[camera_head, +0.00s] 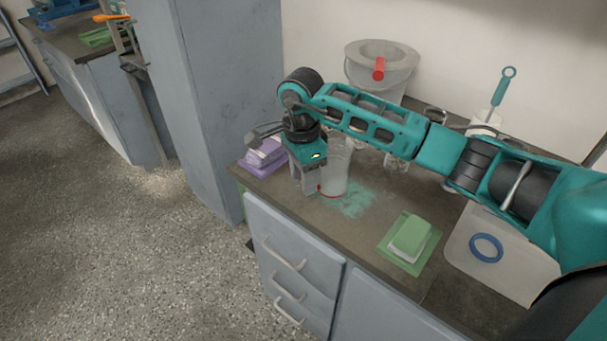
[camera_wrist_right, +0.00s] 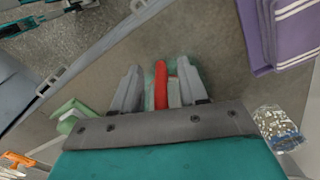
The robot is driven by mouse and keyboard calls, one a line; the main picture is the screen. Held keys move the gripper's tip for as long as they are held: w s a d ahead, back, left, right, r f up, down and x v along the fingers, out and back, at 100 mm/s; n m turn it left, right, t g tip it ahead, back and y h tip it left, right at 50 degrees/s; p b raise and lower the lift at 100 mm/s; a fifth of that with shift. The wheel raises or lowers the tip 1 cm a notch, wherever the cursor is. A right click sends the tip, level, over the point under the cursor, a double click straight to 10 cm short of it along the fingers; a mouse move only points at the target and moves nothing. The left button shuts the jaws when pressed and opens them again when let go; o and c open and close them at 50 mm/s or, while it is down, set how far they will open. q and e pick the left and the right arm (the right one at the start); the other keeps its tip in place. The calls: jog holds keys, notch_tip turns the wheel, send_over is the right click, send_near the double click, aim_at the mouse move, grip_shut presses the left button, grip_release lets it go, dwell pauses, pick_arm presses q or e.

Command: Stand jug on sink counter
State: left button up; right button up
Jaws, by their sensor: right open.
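A clear jug (camera_head: 336,172) stands upright on the counter (camera_head: 290,192), close behind my right gripper. My right gripper (camera_head: 309,187) points down at the jug's near left side, low over the counter. In the right wrist view its two fingers (camera_wrist_right: 160,82) are apart, with a red strip (camera_wrist_right: 161,86), apparently the jug's handle, between them. I see no clear sign of the fingers closing on it. The gripper and arm hide part of the jug. My left gripper is not in view.
Teal powder (camera_head: 352,199) lies beside the jug. A purple stack (camera_head: 263,157) is left of the gripper, and a green sponge-like block (camera_head: 410,236) is to the right. A grey bucket (camera_head: 362,62) stands behind. A white basin (camera_head: 475,258) holds a blue ring (camera_head: 486,248).

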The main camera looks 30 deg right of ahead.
jog(key=r, duration=1.1)
jog(key=shift+a+r, duration=0.2)
jog(key=shift+r, duration=0.05)
jog(key=s+a+f+m+g+y, duration=0.1)
jog(key=s+a+f+y, duration=0.25)
jog(key=a, duration=0.45)
jog(key=s+a+f+g+y, duration=0.1)
jog(key=s+a+f+y, duration=0.1)
jog(key=a+y, duration=0.4)
jog(key=s+a+r+m+t+y, duration=0.3)
jog(key=a+r+m+t+y, duration=0.25)
jog(key=a+m+y, duration=0.5)
jog(key=w+d+f+m+t+h, duration=0.1)
jog(key=d+f+m+t+h, duration=0.55)
jog(key=m, duration=0.85)
jog(key=w+d+f+m+t+h, duration=0.1)
jog(key=d+f+m+t+h, duration=0.5)
jog(key=m, duration=0.8)
jog(key=s+d+f+m+g+h, duration=0.5)
jog(key=s+d+f+m, duration=0.1)
jog(key=s+f+m, duration=0.5)
jog(key=shift+s+d+f+p, duration=0.2)
jog(key=shift+f+p, duration=0.1)
jog(key=shift+f, duration=0.75)
